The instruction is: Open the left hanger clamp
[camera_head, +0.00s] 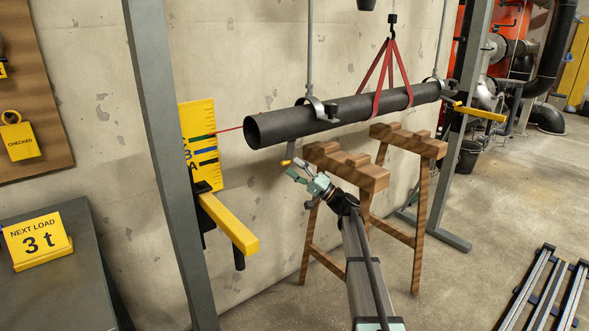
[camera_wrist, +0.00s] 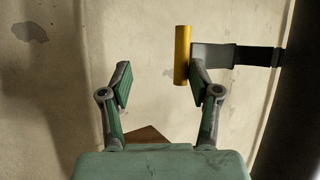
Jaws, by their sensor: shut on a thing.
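The left hanger clamp (camera_head: 317,107) is a grey band around the dark pipe (camera_head: 345,112), with a rod running up from it. Its yellow handle (camera_head: 286,162) hangs below the pipe on a grey lever. In the wrist view a gap shows between the left finger and the handle. I cannot see the clamp's latch clearly.
Red slings (camera_head: 387,75) hold the pipe from a hook. Wooden trestles (camera_head: 350,172) stand below it, close to my arm. A yellow bracket (camera_head: 230,225) juts from the grey post (camera_head: 165,150) at left. The right hanger clamp (camera_head: 441,88) is farther along.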

